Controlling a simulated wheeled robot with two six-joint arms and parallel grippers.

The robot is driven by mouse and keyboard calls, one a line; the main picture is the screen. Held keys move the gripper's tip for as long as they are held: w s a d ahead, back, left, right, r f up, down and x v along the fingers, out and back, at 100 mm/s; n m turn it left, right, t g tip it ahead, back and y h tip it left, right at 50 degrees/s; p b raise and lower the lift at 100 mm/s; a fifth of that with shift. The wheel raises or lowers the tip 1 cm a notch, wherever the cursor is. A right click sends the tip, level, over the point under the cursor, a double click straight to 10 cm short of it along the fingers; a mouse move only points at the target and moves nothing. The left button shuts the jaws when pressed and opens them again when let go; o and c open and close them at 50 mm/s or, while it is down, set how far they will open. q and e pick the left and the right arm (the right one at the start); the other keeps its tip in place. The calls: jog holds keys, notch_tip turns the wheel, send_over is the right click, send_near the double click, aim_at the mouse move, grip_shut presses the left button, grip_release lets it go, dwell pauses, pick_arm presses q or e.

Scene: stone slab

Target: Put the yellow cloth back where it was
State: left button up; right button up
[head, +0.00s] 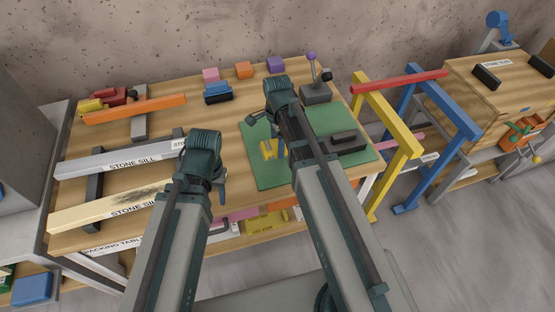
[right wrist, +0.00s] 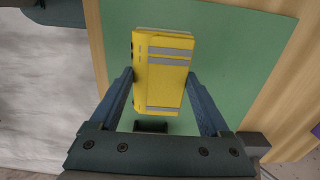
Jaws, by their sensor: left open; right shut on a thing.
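The yellow cloth (right wrist: 162,70) looks like a folded yellow block with grey stripes in the right wrist view. My right gripper (right wrist: 160,80) is shut on it, one blue finger at each long side. The green mat (right wrist: 225,50) lies beneath; I cannot tell whether the cloth touches it. In the head view the cloth (head: 267,150) shows over the left part of the mat (head: 305,120), partly hidden by my right gripper. My left gripper (head: 220,187) is open above the bench's front part, mostly hidden behind its wrist.
On the wooden bench (head: 240,160), stone sill bars (head: 110,164) lie left. A dark block (head: 343,140) and a grey lever stand (head: 316,94) are on the mat's right and back. Coloured blocks (head: 244,70) line the back. Yellow and blue trestles (head: 400,135) stand right.

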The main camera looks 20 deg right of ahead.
aim_at(278, 161)
pick_arm(q)
jog(key=shift+f+b, duration=0.3)
jog(key=shift+f, duration=0.55)
pick_arm(e)
jog(key=shift+f, duration=0.85)
pick_arm(q)
jog(key=shift+f, duration=0.1)
pick_arm(e)
jog(key=shift+f, duration=0.15)
pick_arm(q)
notch_tip(278, 161, down, 4)
jog(key=b, duration=0.3)
jog(key=shift+r+b, duration=0.25)
jog(key=shift+b, duration=0.1)
pick_arm(e)
notch_tip(278, 161, down, 3)
jog(key=shift+f, duration=0.2)
pick_arm(q)
jog(key=shift+f, duration=0.2)
pick_arm(e)
jog(key=shift+f, duration=0.2)
jog(key=o, duration=1)
pick_arm(q)
jog(key=shift+r, duration=0.25)
pick_arm(e)
jog(key=shift+r, duration=0.2)
